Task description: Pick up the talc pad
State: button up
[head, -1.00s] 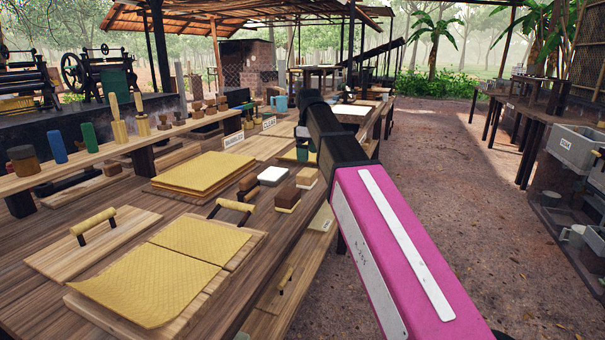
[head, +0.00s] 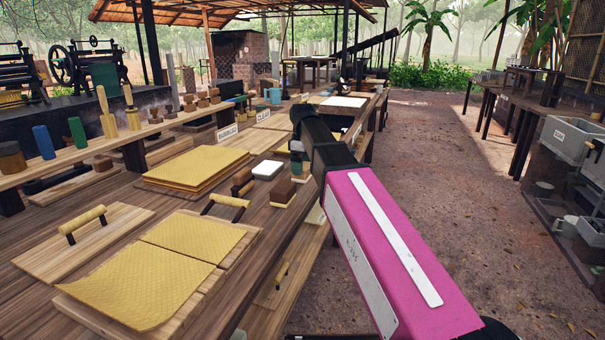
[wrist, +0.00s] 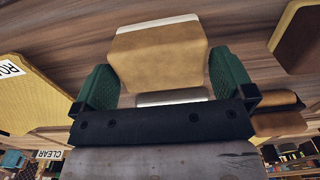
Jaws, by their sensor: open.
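In the wrist view a tan, suede-like block with a pale white edge (wrist: 160,52) lies on the wooden bench; it may be the talc pad, but no label on it is readable. The green fingers of my gripper (wrist: 162,72) are apart, one on each side of its near part. I cannot tell whether they touch it. In the head view my gripper (head: 297,163) is low over the bench's right side, partly hidden by my arm. A white-topped pad (head: 267,170) and a brown block on a cream base (head: 282,193) are just left of it.
Stacked yellow sheets (head: 195,168) lie left of the small blocks. Nearer are a board with yellow sheets (head: 140,285) and a board with a handle (head: 85,240). A raised shelf (head: 120,142) holds rollers and tools. The dirt aisle on the right is open.

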jog(key=shift+f, duration=1.4)
jog(key=c, duration=0.7)
jog(key=shift+r, duration=0.1)
jog(key=shift+r, duration=0.5)
jog(key=r, duration=0.3)
jog(key=shift+s+a+r, duration=0.25)
jog(key=shift+s+a, duration=0.05)
jog(key=shift+s, duration=0.05)
jog(key=s+a+r, duration=0.4)
jog(key=s+a, duration=0.1)
jog(key=s+a+r, duration=0.2)
jog(key=shift+s+a+r, duration=0.2)
jog(key=shift+s, duration=0.2)
jog(key=shift+o, duration=0.7)
